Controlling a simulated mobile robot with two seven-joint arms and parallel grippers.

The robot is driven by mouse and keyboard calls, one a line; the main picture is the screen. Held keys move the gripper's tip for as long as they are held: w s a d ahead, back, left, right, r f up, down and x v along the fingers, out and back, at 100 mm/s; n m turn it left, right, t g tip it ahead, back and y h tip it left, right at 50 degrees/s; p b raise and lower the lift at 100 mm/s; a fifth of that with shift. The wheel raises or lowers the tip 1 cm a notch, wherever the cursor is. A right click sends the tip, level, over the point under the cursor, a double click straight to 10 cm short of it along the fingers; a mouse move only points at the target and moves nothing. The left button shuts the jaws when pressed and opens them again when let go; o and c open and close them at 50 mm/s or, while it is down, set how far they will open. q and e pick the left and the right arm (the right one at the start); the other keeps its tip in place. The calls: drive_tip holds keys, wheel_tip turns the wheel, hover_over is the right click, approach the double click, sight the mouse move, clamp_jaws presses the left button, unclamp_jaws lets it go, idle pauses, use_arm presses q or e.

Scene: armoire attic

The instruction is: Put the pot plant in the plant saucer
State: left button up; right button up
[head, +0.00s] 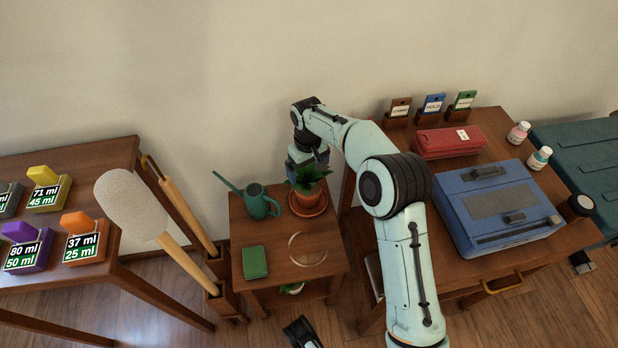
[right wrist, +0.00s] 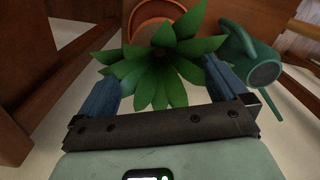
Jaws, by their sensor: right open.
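The pot plant (head: 309,188) is a leafy green plant in a terracotta pot, at the back right of the small wooden table. The terracotta plant saucer (head: 320,210) shows as a rim around the pot's base, so the pot appears to stand in it. My right gripper (head: 308,166) is open above the plant. In the right wrist view, the leaves (right wrist: 165,65) lie between and ahead of its spread fingers (right wrist: 160,88), and the pot (right wrist: 158,10) is beyond them. The fingers do not hold the pot.
A green watering can (head: 259,202) stands close left of the pot, its spout pointing left. A green book-like item (head: 255,262) and a pale ring (head: 308,248) are on the small table (head: 275,240). A higher table with a blue case (head: 505,205) stands to the right.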

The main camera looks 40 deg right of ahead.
use_arm(q)
drive_tip(key=shift+d+r+p, duration=0.3)
drive_tip(key=shift+r, duration=0.4)
use_arm(e)
drive_tip(key=shift+r, duration=1.9)
use_arm(q)
drive_tip(key=shift+r, duration=0.1)
